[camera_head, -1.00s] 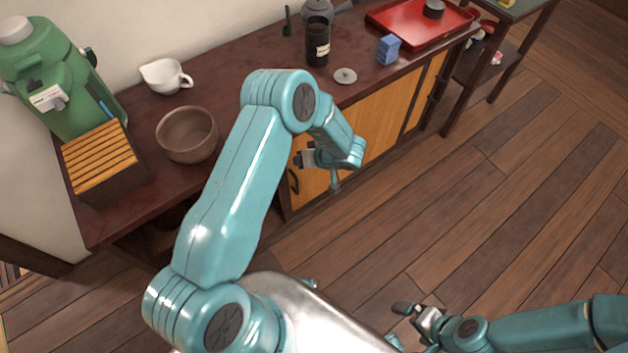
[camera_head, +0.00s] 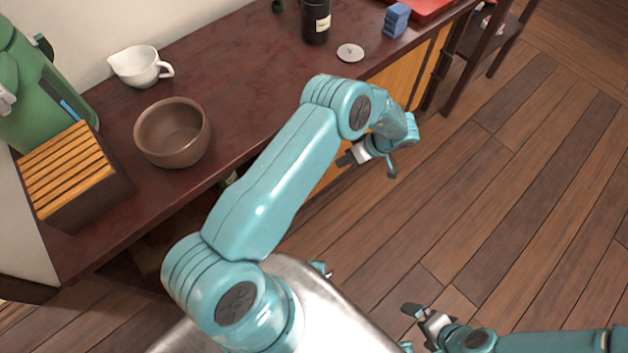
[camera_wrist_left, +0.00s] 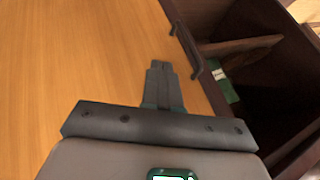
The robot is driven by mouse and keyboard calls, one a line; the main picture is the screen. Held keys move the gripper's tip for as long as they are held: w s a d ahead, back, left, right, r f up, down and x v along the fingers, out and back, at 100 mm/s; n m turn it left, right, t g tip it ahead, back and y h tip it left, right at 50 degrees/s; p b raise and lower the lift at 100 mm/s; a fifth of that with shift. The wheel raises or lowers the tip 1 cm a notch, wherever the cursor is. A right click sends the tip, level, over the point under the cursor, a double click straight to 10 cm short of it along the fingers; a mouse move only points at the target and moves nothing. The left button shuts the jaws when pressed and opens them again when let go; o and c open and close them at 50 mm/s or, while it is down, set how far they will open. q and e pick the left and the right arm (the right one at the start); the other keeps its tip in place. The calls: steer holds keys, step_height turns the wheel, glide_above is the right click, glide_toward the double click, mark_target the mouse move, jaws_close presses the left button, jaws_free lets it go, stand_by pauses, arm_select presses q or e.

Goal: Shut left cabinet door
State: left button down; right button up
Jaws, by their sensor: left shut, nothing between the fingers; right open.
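An orange wooden cabinet door (camera_wrist_left: 80,60) fills much of the left wrist view, with a dark bar handle (camera_wrist_left: 186,48) near its edge. Beyond that edge is an open dark compartment (camera_wrist_left: 265,70) with a shelf. In the head view a little of an orange panel (camera_head: 328,177) shows between my left arm and left gripper; most is hidden by the arm. My left gripper (camera_head: 350,159) is shut and empty, in front of the cabinet; its fingers (camera_wrist_left: 162,85) show against the door, contact unclear. My right gripper (camera_head: 418,313) is open and empty above the floor.
The dark cabinet top (camera_head: 240,70) carries a brown bowl (camera_head: 173,145), white pitcher (camera_head: 138,67), slatted wooden box (camera_head: 75,180), black jar (camera_head: 316,25), grey lid (camera_head: 350,53) and blue block (camera_head: 396,20). Open wooden floor (camera_head: 500,190) lies to the right.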

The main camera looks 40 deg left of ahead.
arm_select(q)
steer(key=s+a+f+b, duration=0.1)
steer(key=s+a+f, duration=0.4)
steer(key=s+f, duration=0.2)
steer(key=shift+s+a+f, duration=0.25)
steer(key=shift+f, duration=0.7)
